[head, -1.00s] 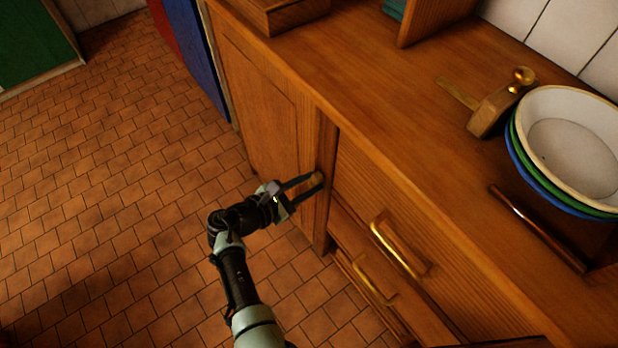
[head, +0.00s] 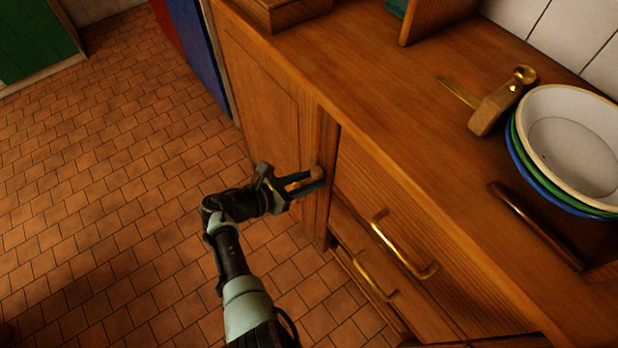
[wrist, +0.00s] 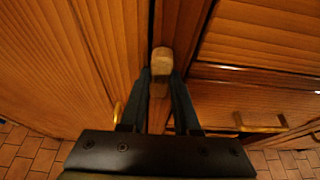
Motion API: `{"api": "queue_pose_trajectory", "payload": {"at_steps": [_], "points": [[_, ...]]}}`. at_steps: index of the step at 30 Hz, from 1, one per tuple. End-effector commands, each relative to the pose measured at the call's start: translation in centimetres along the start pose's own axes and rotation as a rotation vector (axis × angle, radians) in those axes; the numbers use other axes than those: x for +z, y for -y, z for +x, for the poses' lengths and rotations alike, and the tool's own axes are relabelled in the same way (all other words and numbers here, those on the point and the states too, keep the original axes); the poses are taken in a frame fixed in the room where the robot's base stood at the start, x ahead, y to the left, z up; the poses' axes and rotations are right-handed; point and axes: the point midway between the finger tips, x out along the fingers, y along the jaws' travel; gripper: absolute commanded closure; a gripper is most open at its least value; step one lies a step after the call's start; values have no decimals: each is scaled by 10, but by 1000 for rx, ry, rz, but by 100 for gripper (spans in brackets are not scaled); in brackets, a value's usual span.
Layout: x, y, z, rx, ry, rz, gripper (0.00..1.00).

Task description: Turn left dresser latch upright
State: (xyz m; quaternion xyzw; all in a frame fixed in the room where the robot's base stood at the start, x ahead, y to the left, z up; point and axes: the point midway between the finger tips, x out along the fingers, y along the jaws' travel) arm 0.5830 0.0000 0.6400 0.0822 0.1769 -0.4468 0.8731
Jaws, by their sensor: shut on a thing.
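The left dresser latch (head: 316,171) is a small pale wooden block on the upright post between the left door and the drawers. My gripper (head: 318,179) reaches it from the left, its dark fingers shut on the block. In the wrist view the latch (wrist: 161,60) sits between the two fingertips (wrist: 162,74), one on each side. There it appears lined up roughly along the post, but the fingers hide part of it, so its exact tilt is hard to tell.
The left door (head: 262,95) is closed. Brass handles (head: 402,252) stick out from the drawers right of the post. On the counter stand stacked bowls (head: 570,140) and a wooden tool with brass parts (head: 497,108). The tiled floor (head: 110,170) at left is clear.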

Motion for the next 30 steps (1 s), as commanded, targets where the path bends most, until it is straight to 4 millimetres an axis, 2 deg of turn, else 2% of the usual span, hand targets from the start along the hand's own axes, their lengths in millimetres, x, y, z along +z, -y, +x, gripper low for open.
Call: {"api": "queue_pose_trajectory", "payload": {"at_steps": [2, 3, 7, 16, 19, 23, 30], "points": [[-1, 1, 0, -1, -1, -5, 100], [-1, 1, 0, -1, -1, -5, 65], [-1, 0, 0, 0, -1, -4, 41], [0, 0, -1, 1, -1, -1, 40], [0, 0, -8, 3, -1, -2, 40], [2, 0, -28, 4, -1, -2, 40], [2, 0, -83, 5, -1, -3, 40]]}}
